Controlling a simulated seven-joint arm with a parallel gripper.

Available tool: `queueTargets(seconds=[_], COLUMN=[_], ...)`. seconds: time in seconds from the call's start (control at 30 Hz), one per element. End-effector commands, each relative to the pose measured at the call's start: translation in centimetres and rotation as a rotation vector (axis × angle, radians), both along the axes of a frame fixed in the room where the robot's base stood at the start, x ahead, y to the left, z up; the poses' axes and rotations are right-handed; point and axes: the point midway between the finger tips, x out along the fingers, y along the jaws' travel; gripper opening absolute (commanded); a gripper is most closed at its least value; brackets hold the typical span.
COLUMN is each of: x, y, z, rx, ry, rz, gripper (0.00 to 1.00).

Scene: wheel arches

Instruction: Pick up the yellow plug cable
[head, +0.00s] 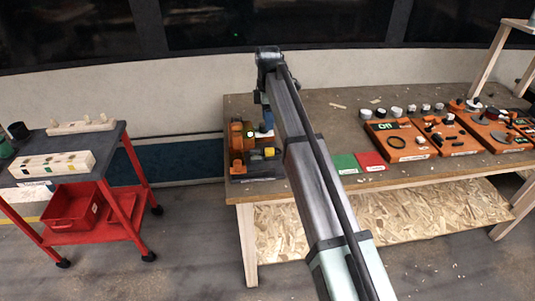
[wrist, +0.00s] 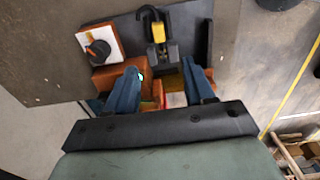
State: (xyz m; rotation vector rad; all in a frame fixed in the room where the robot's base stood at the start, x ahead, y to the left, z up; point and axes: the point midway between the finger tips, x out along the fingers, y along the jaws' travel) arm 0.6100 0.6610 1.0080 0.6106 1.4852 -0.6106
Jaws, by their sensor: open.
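The yellow plug (wrist: 158,32) with its black cable sits on a dark base (wrist: 188,42) in the upper middle of the wrist view. In the head view the yellow plug (head: 269,152) is at the left end of the wooden table. My gripper (wrist: 160,68) is open, its two blue fingers pointing toward the dark base, with the plug beyond the fingertips and nothing held between them. In the head view my gripper (head: 265,122) hangs beside the orange device (head: 237,135), partly hidden by my arm.
A white plate with a black knob (wrist: 98,47) stands left of the plug. Green (head: 345,163) and red (head: 371,160) cards lie right of my arm. Orange boards (head: 400,140) with parts fill the table's right. A red cart (head: 75,205) stands at left.

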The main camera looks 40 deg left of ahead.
Motion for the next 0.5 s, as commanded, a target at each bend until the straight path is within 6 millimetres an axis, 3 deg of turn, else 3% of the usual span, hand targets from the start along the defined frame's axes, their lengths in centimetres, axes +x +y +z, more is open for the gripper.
queueTargets(seconds=[0.33, 0.5], x=[0.0, 0.0], y=[-0.1, -0.1], z=[-5.7, -7.4], rx=[-0.002, -0.001], ry=[-0.001, -0.001], rz=[-0.003, -0.003], gripper=[0.53, 0.53])
